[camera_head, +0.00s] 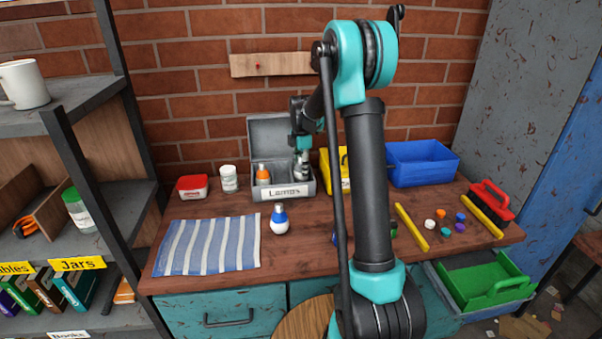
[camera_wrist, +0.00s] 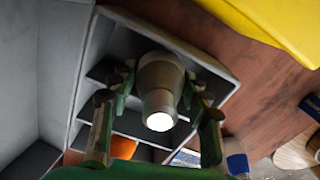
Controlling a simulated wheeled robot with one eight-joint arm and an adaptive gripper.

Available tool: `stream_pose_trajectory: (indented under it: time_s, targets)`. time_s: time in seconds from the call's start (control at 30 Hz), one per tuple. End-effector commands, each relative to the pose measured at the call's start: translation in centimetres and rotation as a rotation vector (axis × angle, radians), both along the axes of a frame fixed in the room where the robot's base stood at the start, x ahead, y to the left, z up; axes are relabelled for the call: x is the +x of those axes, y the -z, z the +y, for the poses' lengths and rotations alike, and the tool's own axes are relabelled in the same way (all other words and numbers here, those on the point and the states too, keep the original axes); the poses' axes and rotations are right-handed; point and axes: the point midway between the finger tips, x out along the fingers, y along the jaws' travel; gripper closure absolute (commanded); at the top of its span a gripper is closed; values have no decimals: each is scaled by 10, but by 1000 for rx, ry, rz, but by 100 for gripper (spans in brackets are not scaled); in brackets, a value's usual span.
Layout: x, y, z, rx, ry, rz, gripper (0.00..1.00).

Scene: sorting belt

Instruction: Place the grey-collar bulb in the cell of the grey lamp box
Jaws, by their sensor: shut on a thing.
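The grey lamp box (camera_head: 269,196), lid open and labelled "Lamps", stands at the back of the table. My gripper (camera_head: 301,160) is over its right part. In the wrist view my gripper (camera_wrist: 160,92) is shut on the grey-collar bulb (camera_wrist: 160,80), with a finger on each side. The bulb is over the box's dark cells (camera_wrist: 133,122); I cannot tell how deep it sits or whether it touches the bottom. An orange-collar bulb (camera_head: 262,174) stands in the left cell. A blue-collar bulb (camera_head: 280,220) stands on the table in front.
A red-and-white tub (camera_head: 192,187) and white jar (camera_head: 229,179) stand left of the box. A yellow bin (camera_head: 345,172) and blue bin (camera_head: 424,165) are close on the right. A striped cloth (camera_head: 208,246) lies front left. My arm hides the table's middle.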

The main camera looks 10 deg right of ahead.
Motion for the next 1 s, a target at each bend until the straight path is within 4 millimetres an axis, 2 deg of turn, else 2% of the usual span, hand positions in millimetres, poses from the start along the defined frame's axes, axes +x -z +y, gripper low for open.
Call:
stream_pose_trajectory:
  time_s: [0.1, 0.47, 0.5, 0.63, 1.0]
  targets:
    - [0, 13, 0, 0, 0, 0, 82]
    - [0, 17, 0, 0, 0, 0, 82]
    - [0, 16, 0, 0, 0, 0, 49]
    - [0, 16, 0, 0, 0, 0, 33]
    - [0, 13, 0, 0, 0, 0, 32]
